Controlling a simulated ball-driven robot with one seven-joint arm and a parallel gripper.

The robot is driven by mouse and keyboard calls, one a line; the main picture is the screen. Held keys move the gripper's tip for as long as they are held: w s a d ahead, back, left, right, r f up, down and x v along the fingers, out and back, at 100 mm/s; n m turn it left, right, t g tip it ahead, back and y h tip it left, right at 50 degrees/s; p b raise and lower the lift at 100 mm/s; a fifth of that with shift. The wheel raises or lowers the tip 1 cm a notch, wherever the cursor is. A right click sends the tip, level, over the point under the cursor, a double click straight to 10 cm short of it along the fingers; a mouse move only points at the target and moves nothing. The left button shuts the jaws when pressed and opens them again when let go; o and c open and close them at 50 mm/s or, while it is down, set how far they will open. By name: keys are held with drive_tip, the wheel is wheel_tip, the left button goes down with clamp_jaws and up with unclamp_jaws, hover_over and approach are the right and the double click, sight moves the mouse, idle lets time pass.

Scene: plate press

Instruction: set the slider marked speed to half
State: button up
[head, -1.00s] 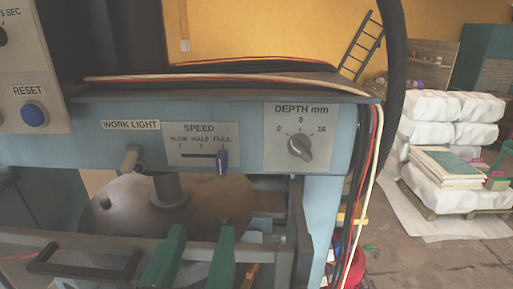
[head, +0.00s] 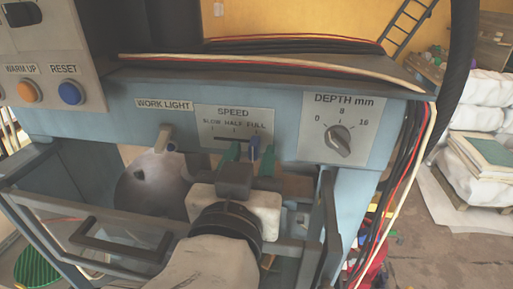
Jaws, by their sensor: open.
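The speed slider has a blue knob (head: 254,147) in a slot on the pale SPEED plate (head: 211,126), which is marked SLOW, HALF and FULL. The knob stands at the right end, by FULL. My gripper (head: 249,153) is in front of the plate with its green fingers open. One finger shows on each side of the knob, the right one closer to it. Whether either finger touches the knob cannot be told. The fingers and the gripper body hide the lower part of the plate.
A DEPTH dial (head: 338,139) is to the right on the same blue panel. A WORK LIGHT toggle (head: 168,139) is to the left. WARM UP (head: 28,92) and RESET (head: 71,93) buttons are at the upper left. Cables (head: 408,165) hang at the right edge.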

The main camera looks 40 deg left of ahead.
drive_tip(key=shift+w+a, duration=0.1)
drive_tip(key=shift+w, duration=0.1)
clamp_jaws()
idle(0.3)
idle(0.3)
